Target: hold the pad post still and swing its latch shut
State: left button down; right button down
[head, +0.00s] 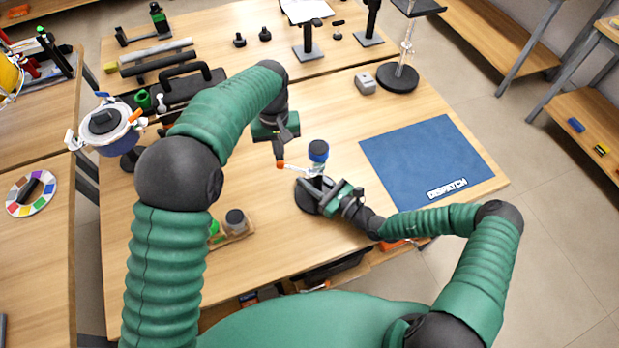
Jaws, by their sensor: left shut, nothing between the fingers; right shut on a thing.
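The pad post (318,172) stands upright on a round black base on the wooden table, with a blue pad at its top. Its latch (295,167), a thin pale arm with an orange end, sticks out to the left of the post. My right gripper (325,197) comes in from the right, low down, and is shut on the post just above its base, partly hiding it. My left gripper (281,157) points down by the latch's orange end. It is shut and empty; whether it touches the latch I cannot tell.
A blue mat (415,160) marked DISPATCH lies to the right. A wooden holder with a dark cup (235,220) sits left of the post. Clear table lies behind the post.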

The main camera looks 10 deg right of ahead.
aim_at(279, 167)
pick_arm(q)
jog(key=shift+s+a, duration=0.2)
jog(key=shift+s, duration=0.6)
jog(key=shift+s+a, duration=0.15)
jog(key=shift+s, duration=0.65)
pick_arm(e)
jog(key=shift+s+f, duration=0.1)
jog(key=shift+f, duration=0.2)
pick_arm(q)
jog(key=shift+s, duration=0.1)
jog(key=shift+s+d, duration=0.15)
jog(key=shift+s, duration=0.55)
jog(key=shift+s+d, duration=0.1)
jog(key=shift+s, duration=0.55)
jog(key=shift+w+d, duration=0.15)
jog(key=shift+w, duration=0.15)
